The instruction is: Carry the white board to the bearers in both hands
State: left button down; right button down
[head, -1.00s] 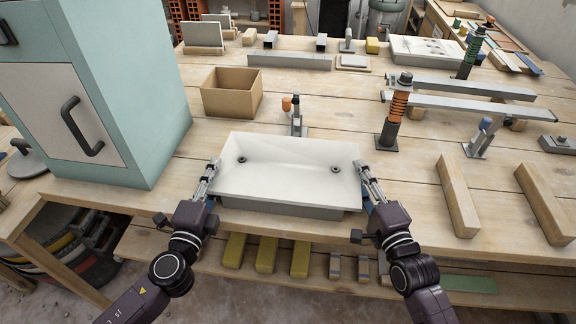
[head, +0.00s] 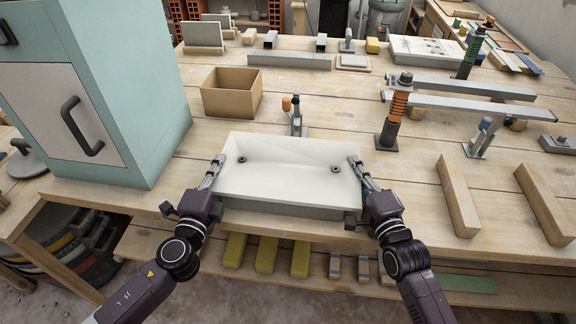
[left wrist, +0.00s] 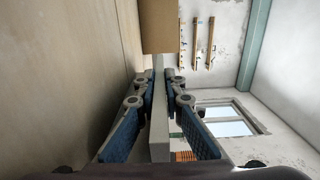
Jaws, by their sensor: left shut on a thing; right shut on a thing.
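In the left wrist view the blue-padded fingers (left wrist: 155,90) stand on both sides of a pale edge of the board (left wrist: 160,128). My right gripper (head: 358,170) is shut on its right edge. Two wooden bearers, a left one (head: 457,198) and a right one (head: 543,206), lie parallel on the right of the bench, with nothing on them.
A teal cabinet (head: 140,110) stands close on the left. An open cardboard box (head: 232,95) and an orange-handled clamp (head: 293,115) are behind the board. An orange-sprung post (head: 398,110) and a blue-handled clamp (head: 482,138) stand behind the bearers. The bench between board and bearers is clear.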

dwell(0.4)
